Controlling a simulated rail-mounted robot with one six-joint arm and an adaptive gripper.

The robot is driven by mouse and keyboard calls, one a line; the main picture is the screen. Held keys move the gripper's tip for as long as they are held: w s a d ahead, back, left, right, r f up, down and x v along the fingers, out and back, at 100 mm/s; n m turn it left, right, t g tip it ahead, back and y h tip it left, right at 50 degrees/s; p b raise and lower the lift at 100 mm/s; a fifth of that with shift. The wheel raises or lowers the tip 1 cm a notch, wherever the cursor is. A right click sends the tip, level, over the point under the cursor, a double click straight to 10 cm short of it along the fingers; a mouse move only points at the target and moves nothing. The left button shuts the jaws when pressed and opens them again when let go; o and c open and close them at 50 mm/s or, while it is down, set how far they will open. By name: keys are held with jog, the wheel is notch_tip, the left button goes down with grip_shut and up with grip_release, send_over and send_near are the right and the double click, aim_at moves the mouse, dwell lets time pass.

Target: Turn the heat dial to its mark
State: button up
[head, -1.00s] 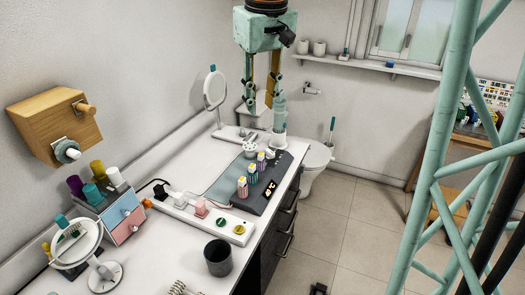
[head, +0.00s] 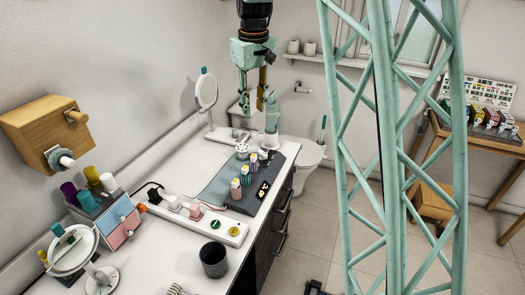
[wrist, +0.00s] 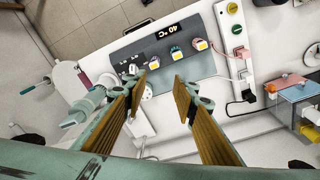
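I cannot make out a mark. My gripper (head: 256,108) hangs above the far end of the panel, its brown fingers apart and nothing between them. In the wrist view my gripper (wrist: 160,84) is open over the panel's edge.
A teal-and-white upright thing (head: 271,112) and a round mirror (head: 206,88) stand at the far end. A power strip (head: 190,216) with coloured knobs and a dark cup (head: 214,260) are nearer.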

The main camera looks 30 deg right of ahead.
jog(key=w+d+f+p, duration=0.1)
jog(key=w+d+f, duration=0.4)
jog(key=w+f, duration=0.3)
jog(key=g+p, duration=0.1)
jog(key=p, duration=0.1)
send_over(263, 152)
notch_tip(263, 152, down, 9)
jog(key=shift+n, duration=0.4)
jog(key=shift+a+f, duration=0.1)
jog(key=shift+f, duration=0.15)
jog(key=shift+f, duration=6.7)
jog(key=c, duration=0.8)
jog(key=shift+c, duration=0.2)
